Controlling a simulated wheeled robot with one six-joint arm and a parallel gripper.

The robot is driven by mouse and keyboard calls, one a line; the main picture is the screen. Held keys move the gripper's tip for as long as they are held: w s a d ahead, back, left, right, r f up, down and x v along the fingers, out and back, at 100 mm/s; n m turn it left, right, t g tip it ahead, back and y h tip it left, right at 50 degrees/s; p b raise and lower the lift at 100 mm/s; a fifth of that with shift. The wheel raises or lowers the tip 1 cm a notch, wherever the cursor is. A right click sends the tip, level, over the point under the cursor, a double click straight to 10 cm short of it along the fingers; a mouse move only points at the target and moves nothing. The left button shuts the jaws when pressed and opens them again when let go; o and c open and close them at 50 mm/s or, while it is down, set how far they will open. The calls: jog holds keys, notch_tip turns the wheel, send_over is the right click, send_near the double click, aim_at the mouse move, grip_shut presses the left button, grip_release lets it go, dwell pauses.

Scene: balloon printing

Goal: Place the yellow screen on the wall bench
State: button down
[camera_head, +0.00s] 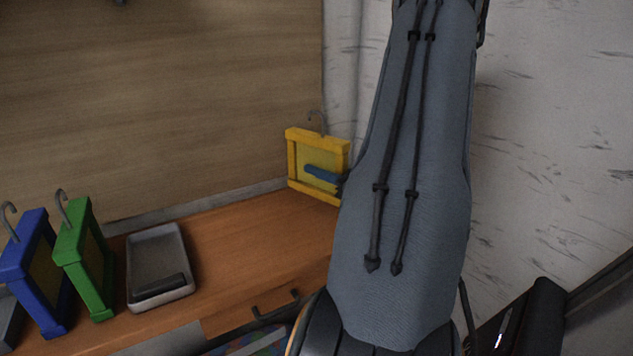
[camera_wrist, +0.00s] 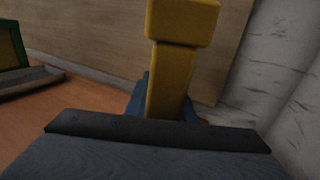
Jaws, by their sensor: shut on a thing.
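The yellow screen (camera_head: 322,157) is a framed panel with a hook on top. It is upright at the far right end of the wooden wall bench (camera_head: 230,238), close to the corner. My gripper (camera_head: 322,175) shows as a blue finger across the screen's face, and it is shut on the screen. In the wrist view the screen's yellow frame (camera_wrist: 172,80) stands upright between blue fingers. My arm hides the right side of the screen. I cannot tell whether its lower edge touches the bench.
A blue screen (camera_head: 38,270) and a green screen (camera_head: 88,258) stand at the bench's left. A grey tray (camera_head: 155,240) with a dark bar lies beside them. The bench top between tray and yellow screen is clear. A wood panel (camera_head: 150,90) and pale wall (camera_head: 550,150) close the corner.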

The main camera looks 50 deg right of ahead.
aim_at(319, 187)
jog(key=shift+f+p, duration=0.4)
jog(key=shift+f, duration=1.75)
jog(key=shift+f, duration=0.15)
jog(key=c, duration=1.5)
grip_release()
jog(key=shift+c, duration=0.2)
jog(key=s+b, duration=0.1)
jog(key=s, duration=0.7)
jog(key=s+d+b, duration=0.1)
jog(key=s, duration=0.3)
jog(key=shift+b, duration=0.3)
